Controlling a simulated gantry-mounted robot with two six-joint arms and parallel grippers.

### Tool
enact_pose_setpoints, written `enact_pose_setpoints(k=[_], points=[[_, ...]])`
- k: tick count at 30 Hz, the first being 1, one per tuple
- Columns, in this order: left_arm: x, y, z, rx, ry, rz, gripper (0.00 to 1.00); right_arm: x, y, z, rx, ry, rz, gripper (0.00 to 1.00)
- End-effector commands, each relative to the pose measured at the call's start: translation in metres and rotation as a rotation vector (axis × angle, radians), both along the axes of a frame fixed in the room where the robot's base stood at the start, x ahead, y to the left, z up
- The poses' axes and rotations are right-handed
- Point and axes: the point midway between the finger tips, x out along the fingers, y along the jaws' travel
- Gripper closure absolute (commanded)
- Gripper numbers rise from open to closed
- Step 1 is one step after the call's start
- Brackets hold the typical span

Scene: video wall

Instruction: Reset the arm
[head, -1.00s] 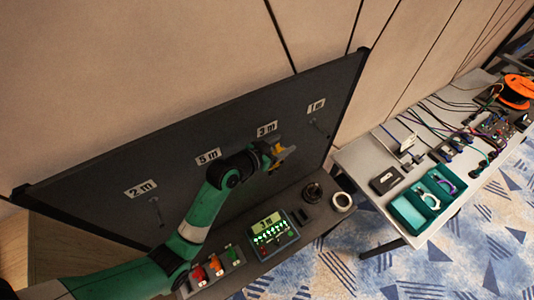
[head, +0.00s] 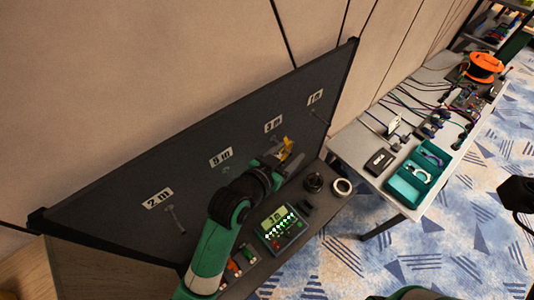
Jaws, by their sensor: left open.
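My green left arm (head: 217,243) reaches up from the bottom of the head view to the dark upright board. My left gripper (head: 291,158) is open close to the board, below the "3 m" label (head: 273,124). A yellow piece shows at its upper finger; I cannot tell whether it is part of the gripper. Nothing is seen held between the fingers. A green part and a black part at the lower right look like my right arm; its gripper does not show.
The dark board (head: 110,222) carries several length labels and small pegs. A table at right holds a teal tray (head: 398,190), cables and an orange spool (head: 485,65).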

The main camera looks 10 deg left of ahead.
Motion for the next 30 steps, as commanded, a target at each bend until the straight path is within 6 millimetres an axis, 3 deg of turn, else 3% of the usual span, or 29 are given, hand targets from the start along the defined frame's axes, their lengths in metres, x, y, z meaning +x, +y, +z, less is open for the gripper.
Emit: enact_pose_setpoints(k=[10,14,17,18,22,27,30], points=[[0.002,0.004,0.001,0.0,-0.002,0.007,0.37,0.0,0.0,0.0,0.0,0.0,0.0,0.5],[0.017,0.023,0.038,-0.015,-0.068,0.044,0.37,0.0,0.0,0.0,0.0,0.0,0.0,0.5],[0.025,0.045,0.105,-0.033,-0.205,0.085,0.37,0.0,0.0,0.0,0.0,0.0,0.0,0.5],[0.024,0.056,0.138,-0.04,-0.276,0.106,0.37,0.0,0.0,0.0,0.0,0.0,0.0,0.5],[0.004,0.092,0.248,-0.076,-0.523,0.18,0.37,0.0,0.0,0.0,0.0,0.0,0.0,0.5],[-0.065,0.132,0.374,-0.14,-0.853,0.267,0.37,0.0,0.0,0.0,0.0,0.0,0.0,0.5],[-0.114,0.148,0.423,-0.184,-1.015,0.302,0.37,0.0,0.0,0.0,0.0,0.0,0.0,0.5]])
